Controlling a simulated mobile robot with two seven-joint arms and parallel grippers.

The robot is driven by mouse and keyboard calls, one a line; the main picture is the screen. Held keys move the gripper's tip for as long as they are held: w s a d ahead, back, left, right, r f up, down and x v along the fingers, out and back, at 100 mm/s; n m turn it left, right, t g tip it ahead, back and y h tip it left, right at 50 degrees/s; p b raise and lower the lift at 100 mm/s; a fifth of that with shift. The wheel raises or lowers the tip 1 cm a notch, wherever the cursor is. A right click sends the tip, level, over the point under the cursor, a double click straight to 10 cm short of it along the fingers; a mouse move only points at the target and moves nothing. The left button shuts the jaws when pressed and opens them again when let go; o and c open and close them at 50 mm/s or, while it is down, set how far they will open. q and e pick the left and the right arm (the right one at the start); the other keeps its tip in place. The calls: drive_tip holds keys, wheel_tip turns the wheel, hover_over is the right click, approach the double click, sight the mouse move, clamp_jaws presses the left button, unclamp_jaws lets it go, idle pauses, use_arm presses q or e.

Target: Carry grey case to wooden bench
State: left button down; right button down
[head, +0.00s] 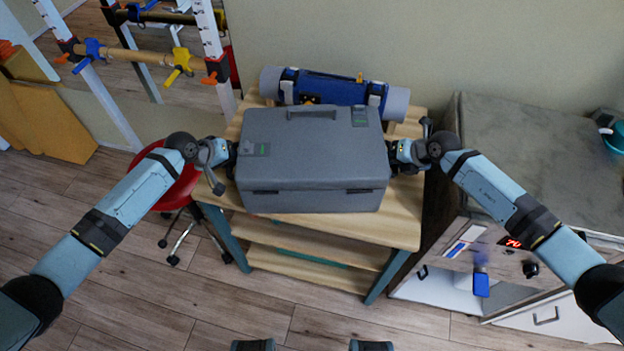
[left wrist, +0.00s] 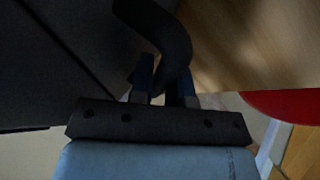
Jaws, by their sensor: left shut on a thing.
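The grey case (head: 315,160) is a closed, boxy case with a top handle, over the top of the wooden bench (head: 405,222) in the middle of the head view. I cannot tell whether its underside touches the wood. My left gripper (head: 231,158) is at the case's left side. In the left wrist view its fingers (left wrist: 166,85) are shut around a dark curved side handle (left wrist: 172,35), with the dark case wall (left wrist: 60,60) at left. My right gripper (head: 397,155) is at the case's right side; its fingertips are hidden, so its grip is unclear.
A blue and grey roll (head: 335,90) lies at the bench's back edge. A red stool (head: 172,186) stands close at the left, also in the left wrist view (left wrist: 285,103). A grey-topped cabinet (head: 530,140) stands at the right. Wooden floor (head: 230,310) is open in front.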

use_arm(q)
drive_tip(key=c, duration=1.1)
unclamp_jaws()
use_arm(e)
drive_tip(key=c, duration=1.1)
unclamp_jaws()
drive_tip(key=shift+d, duration=0.1)
use_arm(q)
drive_tip(key=shift+d+r, duration=0.1)
use_arm(e)
drive_tip(key=shift+a+r, duration=0.1)
drive_tip(key=shift+a, duration=0.1)
drive_tip(key=shift+d, duration=0.1)
use_arm(q)
drive_tip(key=v, duration=0.8)
drive_tip(key=shift+a, duration=0.2)
use_arm(e)
drive_tip(key=v, duration=1.2)
drive_tip(key=shift+s, duration=0.1)
